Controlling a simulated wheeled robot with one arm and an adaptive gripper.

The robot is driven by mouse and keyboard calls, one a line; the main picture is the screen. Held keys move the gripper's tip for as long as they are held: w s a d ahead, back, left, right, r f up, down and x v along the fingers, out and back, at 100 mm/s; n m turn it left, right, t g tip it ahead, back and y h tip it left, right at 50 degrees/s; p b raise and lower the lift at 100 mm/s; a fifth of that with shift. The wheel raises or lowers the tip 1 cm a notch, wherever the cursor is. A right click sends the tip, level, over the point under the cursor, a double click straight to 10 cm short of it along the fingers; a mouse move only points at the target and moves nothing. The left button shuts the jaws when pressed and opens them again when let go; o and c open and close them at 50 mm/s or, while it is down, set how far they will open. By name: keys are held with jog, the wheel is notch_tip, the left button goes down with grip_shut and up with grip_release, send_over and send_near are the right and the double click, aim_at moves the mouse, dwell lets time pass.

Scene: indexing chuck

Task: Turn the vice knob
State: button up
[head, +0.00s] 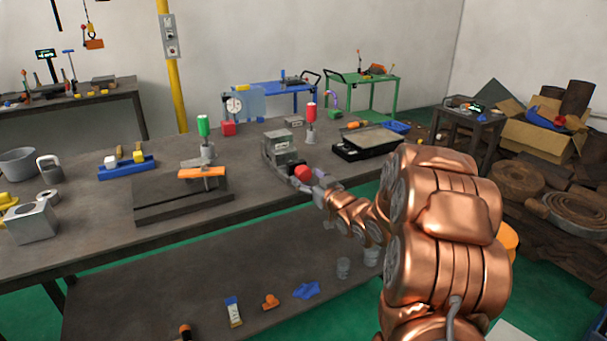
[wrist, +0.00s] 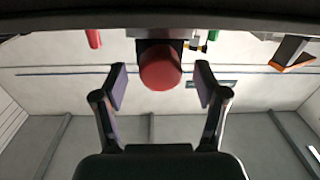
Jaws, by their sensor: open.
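The vice (head: 279,150) is a grey block on the workbench, right of the bench's middle in the head view. Its round red knob (head: 303,173) faces my arm. The knob (wrist: 160,68) also shows in the wrist view, in front of a dark block. My gripper (head: 319,188) is at the knob in the head view, its fingers small and partly hidden. In the wrist view my gripper (wrist: 161,84) is open, with one finger on each side of the knob. A gap shows between each finger and the knob.
On the workbench (head: 100,215), a red-handled tool (head: 311,113) stands just behind the vice and a green-handled tool (head: 204,127) to its left. A black tray (head: 350,151) lies to the right. A dark plate (head: 160,208) with an orange bar (head: 202,172) lies left.

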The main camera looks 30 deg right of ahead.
jog(key=shift+w+a, duration=0.1)
jog(key=shift+w, duration=1.25)
jog(key=c, duration=1.1)
jog(key=shift+r+m+p, duration=0.2)
jog(key=shift+m+p, duration=0.8)
jog(key=shift+p, duration=0.25)
jog(key=shift+c, duration=0.2)
jog(key=shift+f+m+p, duration=0.2)
jog(key=shift+m+p, duration=0.4)
jog(key=shift+m, duration=0.6)
jog(key=o, duration=1.1)
jog(key=shift+o, duration=0.2)
